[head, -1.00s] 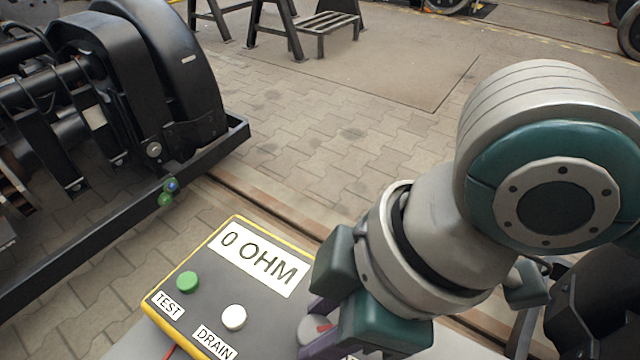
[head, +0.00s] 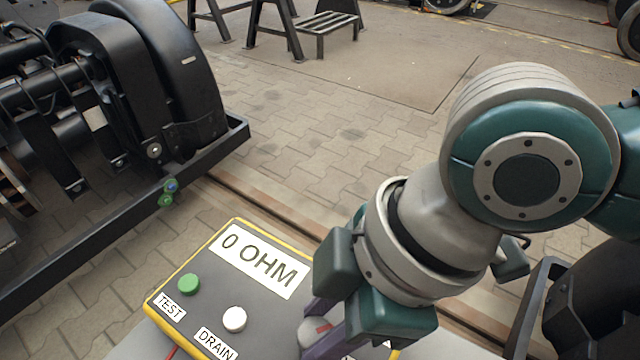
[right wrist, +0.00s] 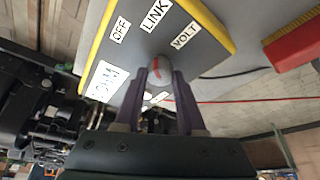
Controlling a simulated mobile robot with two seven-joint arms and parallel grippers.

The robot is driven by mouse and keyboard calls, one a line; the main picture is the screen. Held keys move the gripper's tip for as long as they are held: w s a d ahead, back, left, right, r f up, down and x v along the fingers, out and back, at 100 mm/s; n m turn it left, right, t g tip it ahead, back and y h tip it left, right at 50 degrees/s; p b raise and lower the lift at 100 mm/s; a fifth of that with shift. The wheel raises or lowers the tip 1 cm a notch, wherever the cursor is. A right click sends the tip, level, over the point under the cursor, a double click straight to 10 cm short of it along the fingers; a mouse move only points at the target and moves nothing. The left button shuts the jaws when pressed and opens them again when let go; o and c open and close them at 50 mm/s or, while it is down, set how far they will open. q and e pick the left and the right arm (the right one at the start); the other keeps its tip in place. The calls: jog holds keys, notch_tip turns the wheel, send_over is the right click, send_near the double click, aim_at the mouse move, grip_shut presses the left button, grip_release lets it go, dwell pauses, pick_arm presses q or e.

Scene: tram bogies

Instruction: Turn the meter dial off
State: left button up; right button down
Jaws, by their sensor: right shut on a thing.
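The meter (head: 190,310) is a grey box with a yellow edge at the bottom of the head view; its display (head: 258,260) reads 0 OHM. Its dial (head: 310,334) is a light grey knob with a red mark, partly hidden by my right gripper. My right gripper (head: 325,322) is shut on the dial, its purple fingers on either side. The right wrist view shows the dial (right wrist: 159,71) between the fingertips (right wrist: 160,80), near the labels OFF (right wrist: 121,30), LINK (right wrist: 155,15) and VOLT (right wrist: 185,36). I cannot tell which label the red mark points to. My left gripper is out of view.
A green TEST button (head: 189,284) and a white DRAIN button (head: 234,319) are on the meter's left part. A black bogie (head: 110,90) on a dark frame stands at the left. A red and yellow object (right wrist: 295,40) is at right in the wrist view.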

jog(key=n+g, duration=0.1)
jog(key=n, duration=0.2)
jog(key=shift+w, duration=0.15)
jog(key=shift+a+n+g+h+b, duration=0.15)
jog(key=shift+n+g+b, duration=0.3)
jog(key=shift+n, duration=0.55)
jog(key=shift+d+n+g+h+b, duration=0.15)
jog(key=shift+n+g+b, duration=0.3)
jog(key=shift+n, duration=0.55)
jog(key=shift+a, duration=0.1)
jog(key=c, duration=0.5)
grip_release()
jog(key=p+v, duration=0.2)
jog(key=v, duration=0.8)
jog(key=shift+p, duration=0.4)
